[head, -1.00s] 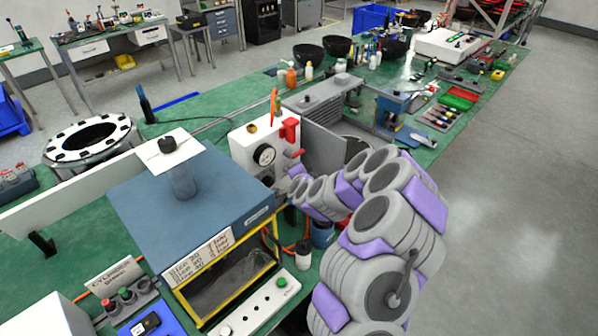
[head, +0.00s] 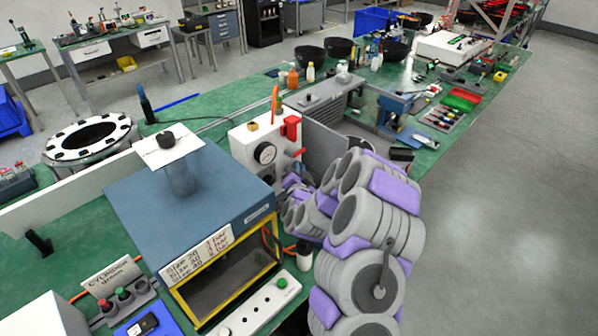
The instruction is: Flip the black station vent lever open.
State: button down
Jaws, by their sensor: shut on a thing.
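The station is a white panel box (head: 250,145) with a round dial gauge (head: 265,153), a red handle (head: 291,128) and an orange upright lever (head: 275,103). A small dark part, which looks like the black vent lever (head: 269,180), shows low on the panel's front. My gripper (head: 284,184) is at this low part of the panel, at the end of my grey and purple arm. It is shut on what appears to be the black vent lever. The fingertips are small and partly hidden, so the lever's exact angle cannot be told.
A blue-topped chamber with a yellow frame (head: 228,262) stands left of my arm. A white button box (head: 262,308) and a small white bottle (head: 304,258) stand in front. A grey unit (head: 325,100) stands behind the panel. The floor at right is clear.

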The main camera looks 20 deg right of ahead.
jog(key=shift+s+a+f, duration=0.1)
jog(key=shift+f, duration=0.15)
dwell(0.3)
jog(key=c, duration=1.3)
grip_release()
jog(key=shift+c, duration=0.2)
jog(key=shift+o, duration=1.2)
jog(key=shift+r, duration=0.1)
jog(key=shift+r, duration=0.15)
